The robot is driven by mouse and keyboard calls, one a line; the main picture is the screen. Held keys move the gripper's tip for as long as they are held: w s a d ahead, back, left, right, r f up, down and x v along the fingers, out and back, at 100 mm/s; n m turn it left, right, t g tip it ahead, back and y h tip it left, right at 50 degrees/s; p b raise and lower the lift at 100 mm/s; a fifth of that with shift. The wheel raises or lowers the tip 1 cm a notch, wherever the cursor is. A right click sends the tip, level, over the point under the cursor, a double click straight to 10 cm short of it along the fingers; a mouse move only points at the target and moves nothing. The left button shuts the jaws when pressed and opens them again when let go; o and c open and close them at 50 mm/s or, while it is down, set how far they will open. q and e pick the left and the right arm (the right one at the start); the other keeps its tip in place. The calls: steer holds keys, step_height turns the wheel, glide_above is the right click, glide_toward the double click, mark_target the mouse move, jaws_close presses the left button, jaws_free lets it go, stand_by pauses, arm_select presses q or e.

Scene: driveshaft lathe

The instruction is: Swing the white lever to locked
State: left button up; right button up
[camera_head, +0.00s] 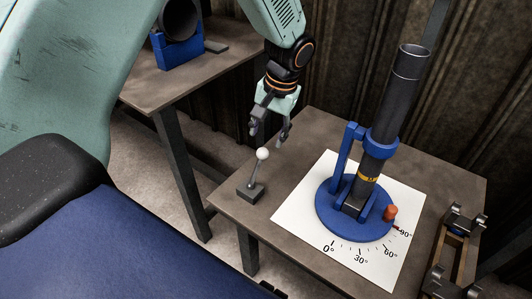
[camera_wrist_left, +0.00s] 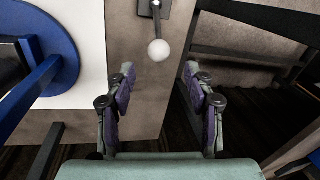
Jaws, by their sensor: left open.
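The white lever is a round white knob (camera_head: 262,153) on a thin grey rod, standing on a small dark block (camera_head: 250,191) near the table's left corner. The rod leans slightly to the right in the head view. In the left wrist view the white knob (camera_wrist_left: 159,50) lies ahead of the fingers, with its dark base at the top edge. My left gripper (camera_head: 270,137) is open and empty, just above and behind the knob in the head view. In the left wrist view its spread fingers (camera_wrist_left: 160,90) do not touch the knob. My right gripper is not in view.
A dark tube (camera_head: 392,100) stands in a blue round fixture (camera_head: 322,216) on a white angle-marked sheet (camera_head: 297,215), right of the lever. A wooden rack (camera_head: 440,270) is at the right. Another table (camera_head: 150,95) with a blue holder (camera_head: 178,52) stands behind left.

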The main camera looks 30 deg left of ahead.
mark_target(264, 149)
arm_select(q)
steer(key=shift+s+f, duration=0.1)
steer(key=shift+f, duration=0.25)
steer(key=f+b, duration=0.1)
steer(key=f, duration=0.1)
steer(key=f+b, duration=0.1)
steer(key=f, duration=0.1)
steer(key=a+f+b, duration=0.1)
steer(key=f, duration=0.2)
steer(key=shift+s+a, duration=0.1)
steer(key=shift+a, duration=0.1)
steer(key=shift+r, duration=0.1)
steer(key=shift+c, duration=1.3)
jaws_close()
